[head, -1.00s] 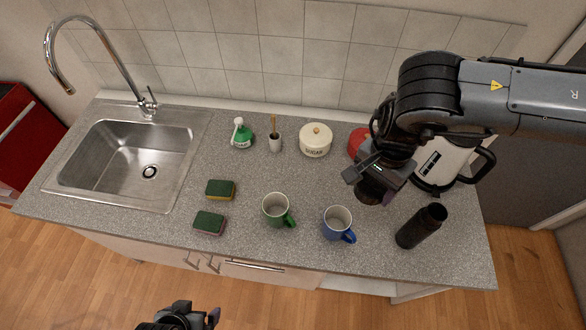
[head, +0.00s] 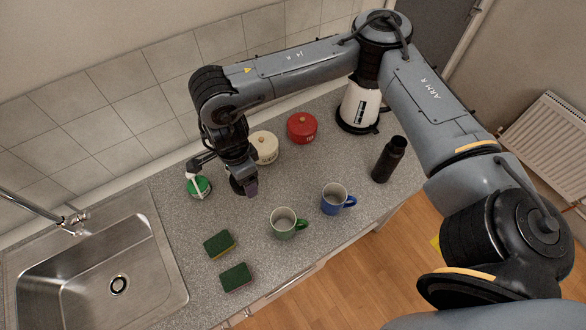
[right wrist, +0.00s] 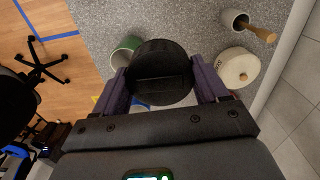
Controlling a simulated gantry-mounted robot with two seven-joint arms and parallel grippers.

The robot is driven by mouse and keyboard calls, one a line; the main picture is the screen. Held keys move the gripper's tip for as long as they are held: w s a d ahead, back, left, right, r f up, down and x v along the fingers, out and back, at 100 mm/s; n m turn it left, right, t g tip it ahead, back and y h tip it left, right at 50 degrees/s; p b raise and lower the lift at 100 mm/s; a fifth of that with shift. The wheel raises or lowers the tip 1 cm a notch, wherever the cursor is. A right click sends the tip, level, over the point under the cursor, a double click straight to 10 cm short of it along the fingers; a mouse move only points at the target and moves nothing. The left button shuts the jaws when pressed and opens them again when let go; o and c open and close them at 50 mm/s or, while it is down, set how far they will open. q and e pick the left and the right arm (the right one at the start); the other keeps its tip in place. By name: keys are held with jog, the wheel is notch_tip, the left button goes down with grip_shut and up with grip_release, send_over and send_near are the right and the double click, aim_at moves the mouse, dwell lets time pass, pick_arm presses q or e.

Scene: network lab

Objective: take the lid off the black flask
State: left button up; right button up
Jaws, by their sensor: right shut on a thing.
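The black flask (head: 389,160) stands upright at the right of the counter in the head view, its top dark and looking uncovered. My right gripper (head: 246,188) is far left of it, over the counter. In the right wrist view my right gripper (right wrist: 160,88) is shut on a round black lid (right wrist: 160,72), with a purple-grey finger on each side. The lid appears held above the counter. Its underside is hidden. My left gripper is in neither current view.
A green mug (head: 285,223), blue mug (head: 333,198) and sponges (head: 219,244) stand in front. The sink (head: 95,275) is left, the kettle (head: 359,106) behind the flask.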

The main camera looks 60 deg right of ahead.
jog(key=s+d+f+m, duration=0.4)
jog(key=d+m, duration=0.2)
jog(key=d, duration=0.5)
jog(key=s+d+f+m, duration=0.35)
jog(key=d+m, duration=0.25)
jog(key=d, duration=0.5)
jog(key=s+d+f+m, duration=0.35)
jog(key=d+m, duration=0.25)
jog(key=d, duration=0.5)
jog(key=p, duration=0.3)
send_over(304, 171)
notch_tip(304, 171, down, 8)
jog(key=shift+d+r, duration=0.1)
jog(key=shift+r, duration=0.05)
jog(key=shift+f+p, duration=0.35)
jog(key=shift+f, duration=1.6)
pick_arm(q)
notch_tip(304, 171, up, 5)
jog(key=shift+f, duration=0.2)
pick_arm(e)
jog(key=shift+f, duration=0.1)
